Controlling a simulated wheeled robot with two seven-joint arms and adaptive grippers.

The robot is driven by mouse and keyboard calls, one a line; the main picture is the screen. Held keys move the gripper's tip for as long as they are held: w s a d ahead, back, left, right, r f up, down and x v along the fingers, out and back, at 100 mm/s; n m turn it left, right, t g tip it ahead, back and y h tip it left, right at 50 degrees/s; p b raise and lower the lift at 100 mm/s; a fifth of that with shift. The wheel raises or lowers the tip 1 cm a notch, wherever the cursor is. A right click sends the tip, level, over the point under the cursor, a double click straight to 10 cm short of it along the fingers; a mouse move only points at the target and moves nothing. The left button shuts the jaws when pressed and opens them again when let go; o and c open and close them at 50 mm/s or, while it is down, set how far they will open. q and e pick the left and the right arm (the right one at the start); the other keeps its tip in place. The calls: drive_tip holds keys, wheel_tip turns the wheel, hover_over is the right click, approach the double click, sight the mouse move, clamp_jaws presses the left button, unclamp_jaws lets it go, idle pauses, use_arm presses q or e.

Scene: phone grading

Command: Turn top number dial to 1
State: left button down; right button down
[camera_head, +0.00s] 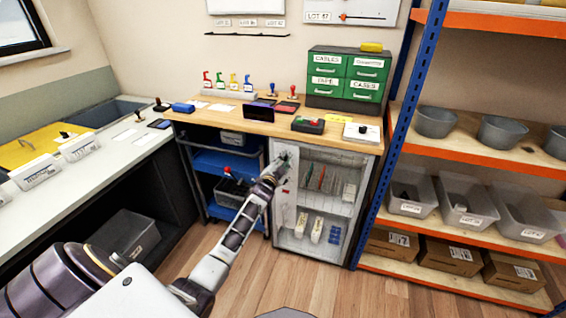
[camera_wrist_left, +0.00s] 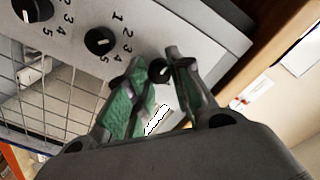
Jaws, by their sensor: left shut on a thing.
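A grey control panel on the left of the mesh-front cabinet carries black number dials. The top number dial (camera_wrist_left: 160,68) is a black knob with a white mark, between my left gripper's green-padded fingers in the left wrist view. My left gripper (camera_wrist_left: 158,92) is shut on it, and the fingers hide any numbers around it. A second dial (camera_wrist_left: 100,40) with numbers 1 to 5 beside it and a third dial (camera_wrist_left: 32,10) show clear of the fingers. In the head view my left gripper (camera_head: 282,160) is at the panel's upper part, hiding the dial. My right gripper is not in view.
The wooden worktop (camera_head: 240,120) lies just above the panel, with a green drawer unit (camera_head: 343,95) and small items on it. A blue cart (camera_head: 215,165) stands left of the cabinet (camera_head: 315,225). An orange shelf rack (camera_head: 470,150) stands right.

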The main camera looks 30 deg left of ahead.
sight(285, 159)
use_arm(q)
drive_tip(key=c, duration=1.2)
unclamp_jaws()
drive_tip(key=shift+c, duration=0.2)
drive_tip(key=shift+s, duration=0.2)
drive_tip(key=shift+v, duration=1.45)
drive_tip(key=v, duration=0.8)
drive_tip(key=shift+s, duration=0.3)
drive_tip(key=shift+d, duration=0.1)
drive_tip(key=shift+f, duration=0.1)
